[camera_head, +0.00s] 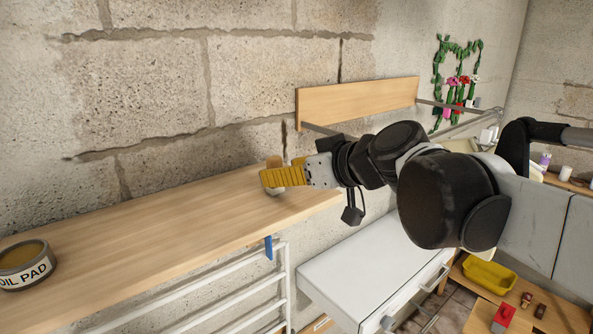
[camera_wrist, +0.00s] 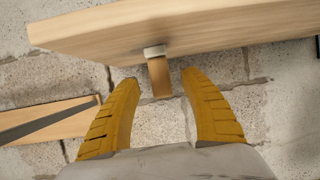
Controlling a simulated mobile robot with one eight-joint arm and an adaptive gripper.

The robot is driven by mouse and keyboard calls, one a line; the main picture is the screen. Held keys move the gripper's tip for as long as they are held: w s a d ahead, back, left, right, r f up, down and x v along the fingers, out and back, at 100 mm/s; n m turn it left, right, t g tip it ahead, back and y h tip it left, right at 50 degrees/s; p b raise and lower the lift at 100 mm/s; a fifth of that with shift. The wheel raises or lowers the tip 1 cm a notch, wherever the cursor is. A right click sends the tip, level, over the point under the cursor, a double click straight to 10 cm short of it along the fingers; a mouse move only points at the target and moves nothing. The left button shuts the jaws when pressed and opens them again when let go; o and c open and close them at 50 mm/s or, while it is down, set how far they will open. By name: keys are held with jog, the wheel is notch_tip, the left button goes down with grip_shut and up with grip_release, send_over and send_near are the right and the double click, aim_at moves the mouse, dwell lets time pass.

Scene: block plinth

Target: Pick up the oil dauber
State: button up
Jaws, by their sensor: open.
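The oil dauber seems to be the short wooden handle (camera_head: 273,161) with a pale base, standing upright near the right end of the wooden shelf top (camera_head: 150,223). The yellow fingers partly hide it in the head view. In the wrist view, which looks upside down, its wooden handle (camera_wrist: 160,84) hangs below a whitish base at the board's edge. My gripper (camera_head: 265,178) is open, its fingers level with the dauber. In the wrist view the handle shows between the two fingertips (camera_wrist: 159,76); I cannot tell how deep it sits between them. No grip on it shows.
A tin labelled "OIL PAD" (camera_head: 25,265) stands at the shelf's left end. A stone wall (camera_head: 150,90) rises close behind. A small wooden wall shelf (camera_head: 358,99) hangs above my arm. White rails (camera_head: 190,302) and a white cabinet (camera_head: 375,275) are below. The shelf's middle is clear.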

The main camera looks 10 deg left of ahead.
jog(key=x, duration=0.3)
jog(key=shift+w+a+f+p, duration=0.1)
jog(key=shift+w+a+p, duration=0.15)
jog(key=shift+a+p, duration=0.05)
jog(key=shift+s+d, duration=0.1)
jog(key=shift+d, duration=0.05)
jog(key=shift+s, duration=0.1)
jog(key=c, duration=0.3)
grip_shut()
jog(key=shift+r, duration=0.2)
